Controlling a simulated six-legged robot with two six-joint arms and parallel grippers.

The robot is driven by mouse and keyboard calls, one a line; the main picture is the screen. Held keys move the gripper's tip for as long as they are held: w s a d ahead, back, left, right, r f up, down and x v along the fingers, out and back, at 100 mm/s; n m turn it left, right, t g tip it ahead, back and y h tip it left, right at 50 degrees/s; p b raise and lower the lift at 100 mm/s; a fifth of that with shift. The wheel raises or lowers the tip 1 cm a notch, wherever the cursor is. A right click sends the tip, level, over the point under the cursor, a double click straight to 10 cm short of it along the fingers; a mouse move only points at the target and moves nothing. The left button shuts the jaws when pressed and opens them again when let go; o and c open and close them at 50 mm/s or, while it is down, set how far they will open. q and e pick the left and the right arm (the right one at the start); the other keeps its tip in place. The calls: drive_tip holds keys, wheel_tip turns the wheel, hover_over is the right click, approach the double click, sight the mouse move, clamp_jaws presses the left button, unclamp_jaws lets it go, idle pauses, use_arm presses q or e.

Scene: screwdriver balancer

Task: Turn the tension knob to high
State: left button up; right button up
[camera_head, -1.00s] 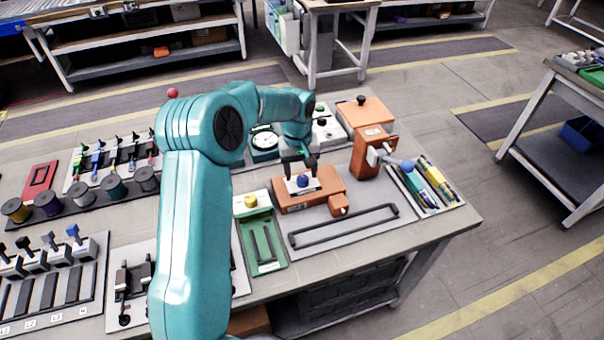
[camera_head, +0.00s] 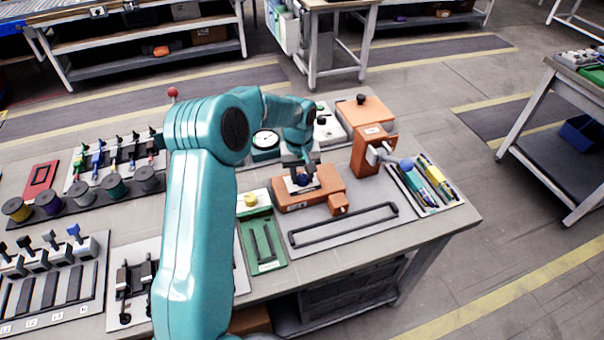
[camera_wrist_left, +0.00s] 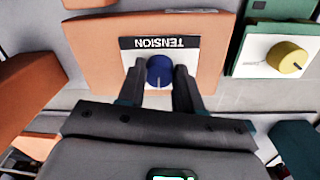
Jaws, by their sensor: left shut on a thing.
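The blue tension knob (camera_wrist_left: 159,71) sits on a white plate marked TENSION (camera_wrist_left: 146,44), on an orange block (camera_wrist_left: 95,40). In the head view the knob (camera_head: 304,179) shows on the orange block (camera_head: 325,190), partly covered by my gripper. My left gripper (camera_wrist_left: 160,78) reaches over the block and is shut on the blue knob, one finger on each side. The gripper also shows in the head view (camera_head: 301,175). The knob's pointer direction is hard to make out. My right gripper is not in view.
A green fixture with a yellow knob (camera_head: 250,200) stands just left of the block. A black bar handle (camera_head: 345,224) lies in front.

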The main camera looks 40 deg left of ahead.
sight(300, 175)
use_arm(q)
drive_tip(key=m, duration=0.6)
drive_tip(key=shift+a, duration=0.1)
drive_tip(key=m, duration=0.5)
drive_tip(key=shift+w+a+r+m, duration=0.1)
drive_tip(key=shift+m, duration=0.2)
idle(0.5)
drive_tip(key=o, duration=1)
drive_tip(key=shift+o, duration=0.2)
wheel_tip(300, 175, up, 16)
drive_tip(key=shift+a+r, duration=0.15)
drive_tip(key=shift+a, duration=0.2)
